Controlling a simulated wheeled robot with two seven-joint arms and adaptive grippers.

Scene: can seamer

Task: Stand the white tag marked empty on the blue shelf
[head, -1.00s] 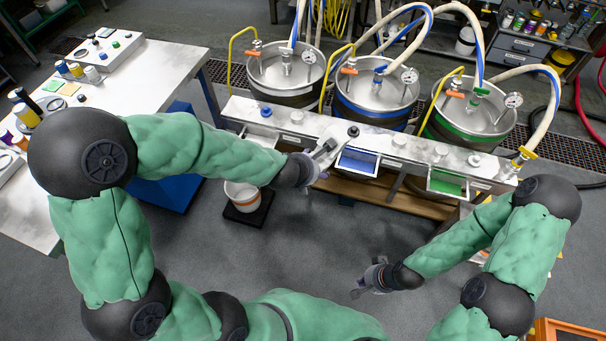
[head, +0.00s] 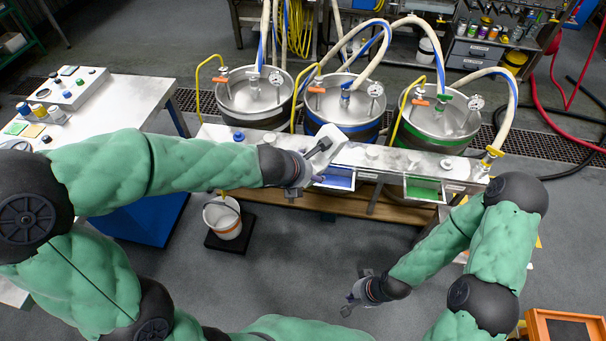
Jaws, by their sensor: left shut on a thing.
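My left gripper (head: 322,148) is shut on a white, flat tag (head: 334,152) and holds it up over the metal bench, above and close to the blue shelf. Any marking on the tag is too small to read. The blue shelf (head: 338,182) is a small tray with a pale rim on the bench's near side, in front of the blue-banded drum. The tag and gripper cover part of its upper left. My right gripper (head: 348,308) hangs low over the bare floor, apart from everything; its fingers are too small to judge.
A similar green shelf (head: 425,194) sits further right on the metal bench (head: 398,161). Three drums with hoses and gauges stand behind it. A white bucket (head: 228,223) stands on a dark base below. An orange-framed box (head: 566,326) is at the lower right.

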